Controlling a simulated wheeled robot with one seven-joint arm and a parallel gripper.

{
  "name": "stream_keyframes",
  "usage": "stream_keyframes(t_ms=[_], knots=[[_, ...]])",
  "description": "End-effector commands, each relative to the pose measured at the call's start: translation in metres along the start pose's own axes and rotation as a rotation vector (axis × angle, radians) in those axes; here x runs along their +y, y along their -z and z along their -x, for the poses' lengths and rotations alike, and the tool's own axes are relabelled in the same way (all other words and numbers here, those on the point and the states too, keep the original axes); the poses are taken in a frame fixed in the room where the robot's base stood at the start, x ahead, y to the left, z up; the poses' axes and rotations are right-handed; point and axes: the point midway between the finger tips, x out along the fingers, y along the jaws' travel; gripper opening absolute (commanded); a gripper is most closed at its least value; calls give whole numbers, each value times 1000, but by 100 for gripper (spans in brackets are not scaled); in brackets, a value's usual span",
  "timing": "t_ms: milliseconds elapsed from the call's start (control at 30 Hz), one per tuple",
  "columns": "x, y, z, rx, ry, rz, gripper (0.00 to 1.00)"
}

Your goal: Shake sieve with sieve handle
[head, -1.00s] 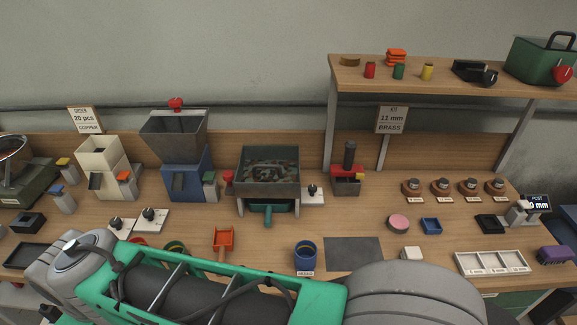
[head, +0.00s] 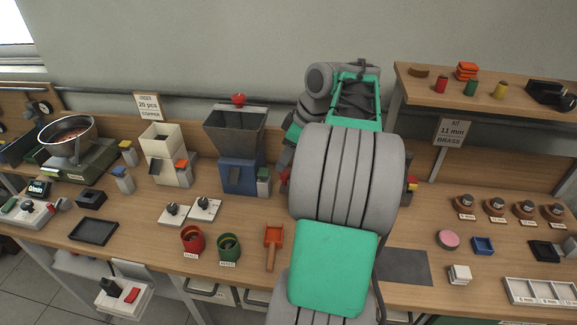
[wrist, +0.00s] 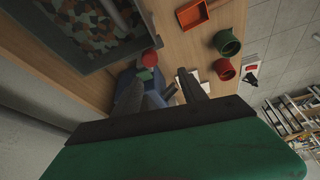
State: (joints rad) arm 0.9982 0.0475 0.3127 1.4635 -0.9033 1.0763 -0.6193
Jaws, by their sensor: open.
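The sieve (wrist: 75,60) is a grey square tray of mixed coloured pieces at the upper left of the wrist view. In the head view my arm hides it. A red knob (wrist: 150,56), apparently the sieve handle, stands out beside the tray's edge. In the head view only a bit of red (head: 284,178) shows beside my arm. My gripper (wrist: 160,88) is open and empty, its two dark fingers pointing towards the knob. The knob appears beyond the fingertips, roughly between them. I cannot tell the exact gap.
The blue machine with the grey hopper (head: 235,130) stands just left of my gripper. An orange scoop (head: 273,236), a red cup (head: 192,239) and a green cup (head: 229,247) are at the bench front. A shelf (head: 480,95) rises at right. The bench's left front holds a dark tray (head: 93,232).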

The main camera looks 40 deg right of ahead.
Motion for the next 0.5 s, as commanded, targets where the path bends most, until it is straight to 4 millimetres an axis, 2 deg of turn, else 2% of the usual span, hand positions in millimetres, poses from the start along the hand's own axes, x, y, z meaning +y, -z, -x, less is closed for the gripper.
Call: stream_keyframes(t_ms=[33, 167, 500], knots=[[11, -13, 5, 3, -2, 14, 50], [17, -22, -1, 7, -1, 39, 50], [17, -20, -60, 7, -3, 35, 50]])
